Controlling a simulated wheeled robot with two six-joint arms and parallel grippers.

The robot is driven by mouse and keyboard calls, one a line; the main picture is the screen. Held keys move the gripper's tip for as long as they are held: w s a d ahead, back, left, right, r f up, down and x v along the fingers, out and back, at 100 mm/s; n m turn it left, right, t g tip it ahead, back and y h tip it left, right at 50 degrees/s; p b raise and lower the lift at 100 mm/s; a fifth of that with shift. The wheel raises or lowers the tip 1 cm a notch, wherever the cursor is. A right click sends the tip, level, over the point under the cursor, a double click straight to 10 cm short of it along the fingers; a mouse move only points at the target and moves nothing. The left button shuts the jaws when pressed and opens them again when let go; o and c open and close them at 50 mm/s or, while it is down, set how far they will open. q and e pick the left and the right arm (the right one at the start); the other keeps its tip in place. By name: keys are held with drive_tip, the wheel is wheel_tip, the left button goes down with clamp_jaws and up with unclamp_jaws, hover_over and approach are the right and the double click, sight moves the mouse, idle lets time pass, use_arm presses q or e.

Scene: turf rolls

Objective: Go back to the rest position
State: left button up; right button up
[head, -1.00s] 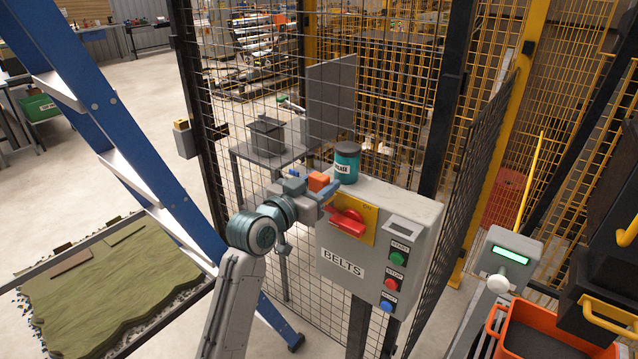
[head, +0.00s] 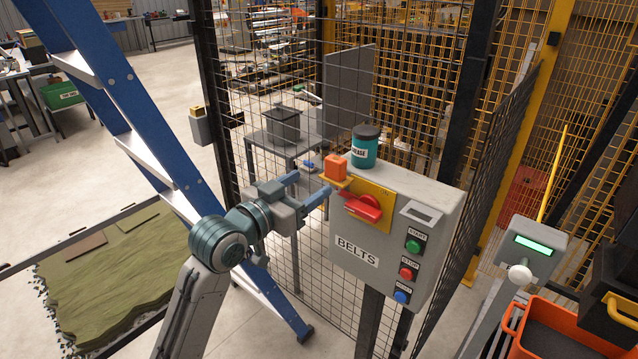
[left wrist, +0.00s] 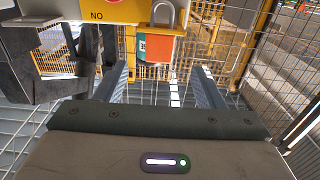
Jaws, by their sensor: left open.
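My left gripper (head: 310,188) is open and empty, just left of the grey BELTS control box (head: 338,222). The orange padlock (head: 336,168) is at the yellow plate (head: 379,200) on the box, beside the red switch handle (head: 363,208). The gripper's fingertips are apart from the padlock. In the left wrist view the two spread fingers (left wrist: 162,88) have nothing between them, and the padlock (left wrist: 160,48) with its grey shackle shows beyond them. My right gripper is not in view.
A teal grease tin (head: 365,148) stands on the box. A wire mesh fence (head: 270,60) is behind my arm, and a blue ladder (head: 150,125) stands at left. A green turf piece (head: 110,265) lies lower left. An orange crate (head: 560,318) is lower right.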

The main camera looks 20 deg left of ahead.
use_arm(q)
drive_tip(key=shift+s+a, duration=0.15)
drive_tip(key=shift+s, duration=0.45)
